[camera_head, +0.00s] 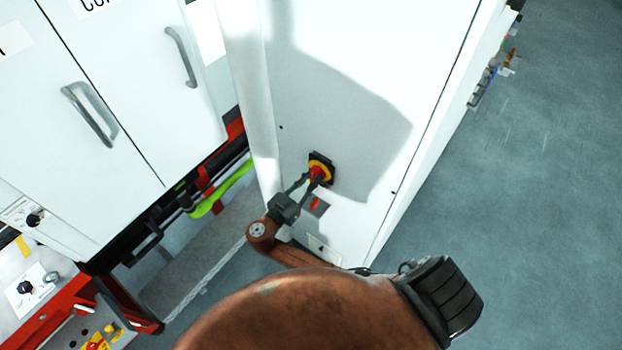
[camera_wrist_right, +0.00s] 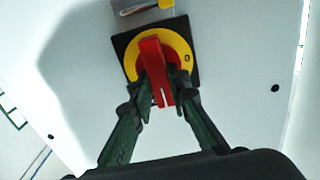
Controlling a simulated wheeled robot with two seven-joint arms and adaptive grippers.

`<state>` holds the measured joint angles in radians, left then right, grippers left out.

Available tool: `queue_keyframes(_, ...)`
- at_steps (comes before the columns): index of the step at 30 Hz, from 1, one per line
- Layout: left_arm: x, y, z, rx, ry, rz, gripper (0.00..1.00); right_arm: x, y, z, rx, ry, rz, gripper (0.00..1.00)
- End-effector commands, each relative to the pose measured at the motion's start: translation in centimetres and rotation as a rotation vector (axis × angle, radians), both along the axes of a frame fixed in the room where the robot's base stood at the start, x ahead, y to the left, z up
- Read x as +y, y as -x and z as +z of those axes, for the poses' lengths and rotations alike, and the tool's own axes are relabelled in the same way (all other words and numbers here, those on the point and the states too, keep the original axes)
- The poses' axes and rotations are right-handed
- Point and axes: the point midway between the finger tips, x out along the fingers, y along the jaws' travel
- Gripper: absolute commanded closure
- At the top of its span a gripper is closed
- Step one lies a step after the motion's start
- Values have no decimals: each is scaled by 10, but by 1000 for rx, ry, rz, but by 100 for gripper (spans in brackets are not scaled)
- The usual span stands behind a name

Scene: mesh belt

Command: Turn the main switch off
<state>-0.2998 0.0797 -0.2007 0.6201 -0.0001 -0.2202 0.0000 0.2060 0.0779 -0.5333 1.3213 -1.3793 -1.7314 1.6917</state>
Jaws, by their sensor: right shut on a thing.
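The main switch (camera_head: 321,167) is a red knob on a yellow disc with a black square plate, on the side of the white cabinet (camera_head: 340,90). In the right wrist view the red knob (camera_wrist_right: 153,58) points roughly up and down the picture, with a white mark at its lower end. My right gripper (camera_head: 313,176) is at the switch, and its fingers (camera_wrist_right: 158,84) are shut on the red knob, one on each side. The fingers hide part of the knob's sides. My left gripper is not in view.
White cabinet doors with grey handles (camera_head: 90,115) stand at the left. A red-framed control panel (camera_head: 95,340) is at the lower left.

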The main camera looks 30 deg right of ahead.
Motion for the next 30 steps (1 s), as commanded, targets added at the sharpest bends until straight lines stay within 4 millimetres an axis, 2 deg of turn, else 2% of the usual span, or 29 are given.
queue_keyframes(14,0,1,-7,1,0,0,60,0,0,-1,86,35,-1,100)
queue_keyframes(30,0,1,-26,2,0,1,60,1,-4,-2,518,215,-3,100)
